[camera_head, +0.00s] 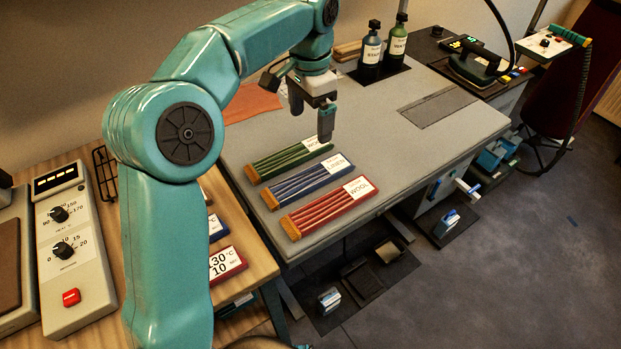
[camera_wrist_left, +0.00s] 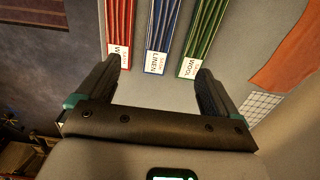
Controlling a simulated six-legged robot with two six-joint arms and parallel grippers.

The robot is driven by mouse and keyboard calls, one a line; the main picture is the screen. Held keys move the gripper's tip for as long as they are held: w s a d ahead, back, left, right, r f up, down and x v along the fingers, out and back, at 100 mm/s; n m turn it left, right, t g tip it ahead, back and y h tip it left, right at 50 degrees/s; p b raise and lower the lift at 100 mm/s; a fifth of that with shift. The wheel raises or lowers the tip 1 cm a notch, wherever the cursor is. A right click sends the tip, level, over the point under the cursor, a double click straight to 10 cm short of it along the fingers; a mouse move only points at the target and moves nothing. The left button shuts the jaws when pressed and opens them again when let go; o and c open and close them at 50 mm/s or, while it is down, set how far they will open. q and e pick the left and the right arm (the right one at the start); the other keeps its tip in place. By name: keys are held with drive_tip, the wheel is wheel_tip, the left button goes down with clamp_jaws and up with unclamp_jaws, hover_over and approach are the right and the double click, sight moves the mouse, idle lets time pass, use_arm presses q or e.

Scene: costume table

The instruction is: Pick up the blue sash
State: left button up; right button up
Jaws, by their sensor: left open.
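The blue sash (camera_head: 305,182) lies flat on the grey table between the green sash (camera_head: 288,160) and the red sash (camera_head: 327,206). Its white tag reads LINEN. My left gripper (camera_head: 313,120) is open and empty above the table, behind the green sash. In the left wrist view, the blue sash (camera_wrist_left: 163,35) lies ahead, between the two open fingers of the left gripper (camera_wrist_left: 160,85), with its tag nearest. The red sash (camera_wrist_left: 119,30) is to its left and the green sash (camera_wrist_left: 203,35) to its right. My right gripper does not show.
An orange cloth (camera_head: 252,103) lies at the table's back left. Two dark bottles (camera_head: 371,50) stand at the back. An iron (camera_head: 474,66) rests at the back right. A wooden side table (camera_head: 250,285) with a control box (camera_head: 68,235) is at left.

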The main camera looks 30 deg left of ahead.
use_arm(q)
drive_tip(key=b, duration=0.2)
hover_over(309, 177)
wheel_tip(309, 177, down, 11)
drive_tip(key=shift+w+r, duration=0.1)
drive_tip(key=shift+d+f, duration=0.1)
drive_tip(key=shift+f, duration=0.45)
wheel_tip(309, 177, down, 5)
drive_tip(key=shift+f, duration=0.1)
drive_tip(key=c, duration=1.2)
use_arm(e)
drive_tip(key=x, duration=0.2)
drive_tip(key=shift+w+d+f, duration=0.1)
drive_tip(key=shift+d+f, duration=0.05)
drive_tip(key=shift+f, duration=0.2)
